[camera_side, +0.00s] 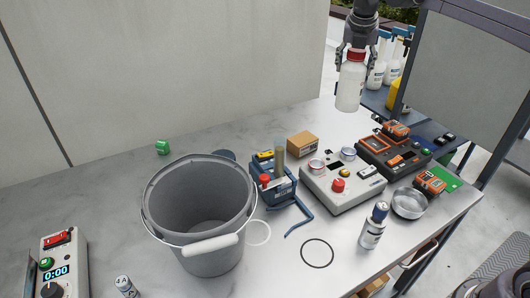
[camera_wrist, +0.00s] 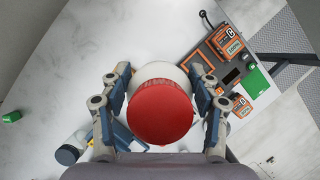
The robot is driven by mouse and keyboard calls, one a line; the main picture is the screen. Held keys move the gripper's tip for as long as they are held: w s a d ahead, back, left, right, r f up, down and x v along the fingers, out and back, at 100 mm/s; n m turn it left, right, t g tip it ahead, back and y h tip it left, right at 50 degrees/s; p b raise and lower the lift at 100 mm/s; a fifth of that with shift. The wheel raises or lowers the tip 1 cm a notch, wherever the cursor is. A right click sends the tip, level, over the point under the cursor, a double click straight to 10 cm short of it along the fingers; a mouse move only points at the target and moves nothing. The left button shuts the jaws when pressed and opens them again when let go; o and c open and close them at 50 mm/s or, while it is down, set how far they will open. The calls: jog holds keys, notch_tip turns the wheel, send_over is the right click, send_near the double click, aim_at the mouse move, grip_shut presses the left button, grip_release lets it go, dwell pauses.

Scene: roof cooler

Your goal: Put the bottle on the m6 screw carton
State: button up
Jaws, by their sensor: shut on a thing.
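My gripper (camera_side: 355,58) is shut on a white bottle with a red cap (camera_side: 350,88) and holds it upright in the air above the back right of the table. In the wrist view the bottle's red cap (camera_wrist: 161,110) sits between the fingers of my gripper (camera_wrist: 162,104). A small brown cardboard carton (camera_side: 303,143) lies on the table, below and to the left of the bottle. Its print is too small to read. The bottle is apart from it. I cannot make out the carton in the wrist view.
A grey bucket (camera_side: 208,262) stands front left of the carton. A blue tool (camera_side: 272,182) and a white control box (camera_side: 342,190) with a red button stand close to the carton. A blue-capped bottle (camera_side: 372,232) and a metal dish (camera_side: 409,203) are at right.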

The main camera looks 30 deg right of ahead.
jog(key=w+a+f, duration=0.6)
jog(key=a+f, duration=0.4)
jog(key=f, duration=0.1)
dwell(0.3)
jog(key=shift+a, duration=0.1)
jog(key=o, duration=1.4)
jog(key=shift+c, duration=0.2)
